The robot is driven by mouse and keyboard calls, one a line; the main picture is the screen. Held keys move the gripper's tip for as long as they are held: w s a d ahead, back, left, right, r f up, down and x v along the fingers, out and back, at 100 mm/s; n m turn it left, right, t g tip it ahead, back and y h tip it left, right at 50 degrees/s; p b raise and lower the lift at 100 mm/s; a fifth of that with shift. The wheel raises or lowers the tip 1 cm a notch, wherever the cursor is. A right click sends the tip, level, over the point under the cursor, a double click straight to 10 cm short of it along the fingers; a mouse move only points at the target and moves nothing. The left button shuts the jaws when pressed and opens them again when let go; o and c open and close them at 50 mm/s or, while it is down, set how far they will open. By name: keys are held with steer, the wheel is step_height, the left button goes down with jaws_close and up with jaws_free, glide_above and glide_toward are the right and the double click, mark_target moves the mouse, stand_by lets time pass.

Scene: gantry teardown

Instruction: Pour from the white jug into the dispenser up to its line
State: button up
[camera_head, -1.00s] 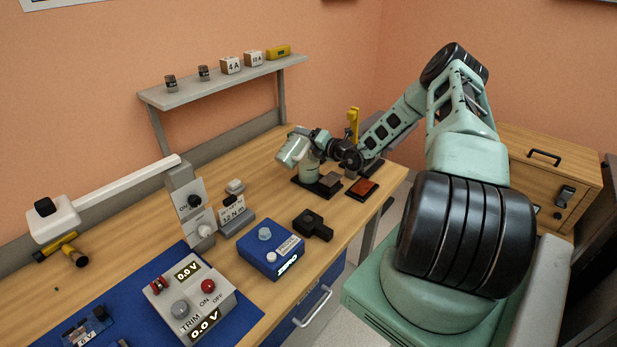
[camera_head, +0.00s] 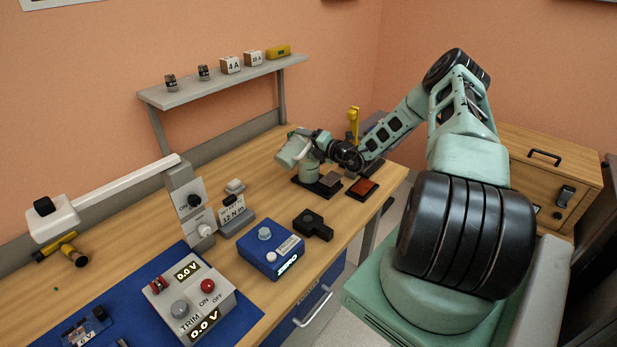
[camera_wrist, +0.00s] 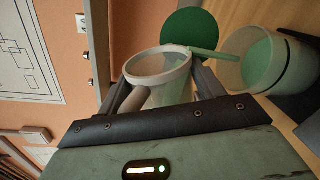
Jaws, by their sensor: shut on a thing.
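My gripper (camera_head: 318,143) is shut on the white jug (camera_head: 291,151) above the bench's far end. In the wrist view the jug (camera_wrist: 160,68) sits between the fingers, tipped towards the dispenser, with pale green showing inside. A green stream (camera_wrist: 208,53) runs from its rim into the open top of the dispenser (camera_wrist: 229,73). Green liquid (camera_wrist: 257,64) shows inside the dispenser. In the head view the dispenser (camera_head: 308,171) stands upright on a dark base, partly hidden by the jug and gripper.
A dark red-topped pad (camera_head: 363,190) lies right of the dispenser. A black block (camera_head: 312,225) and a blue ZERO box (camera_head: 271,252) stand nearer. A shelf (camera_head: 225,82) runs along the wall behind. A green disc (camera_wrist: 194,30) shows beyond the jug in the wrist view.

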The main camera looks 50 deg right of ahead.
stand_by(0.4)
steer(key=shift+d+f, duration=0.1)
steer(key=shift+f, duration=0.1)
steer(key=shift+m, duration=0.3)
stand_by(0.4)
steer(key=shift+f, duration=0.2)
stand_by(1.2)
steer(key=shift+d+f+m+b, duration=0.15)
steer(key=shift+f+m+b, duration=0.1)
steer(key=shift+m+b, duration=0.2)
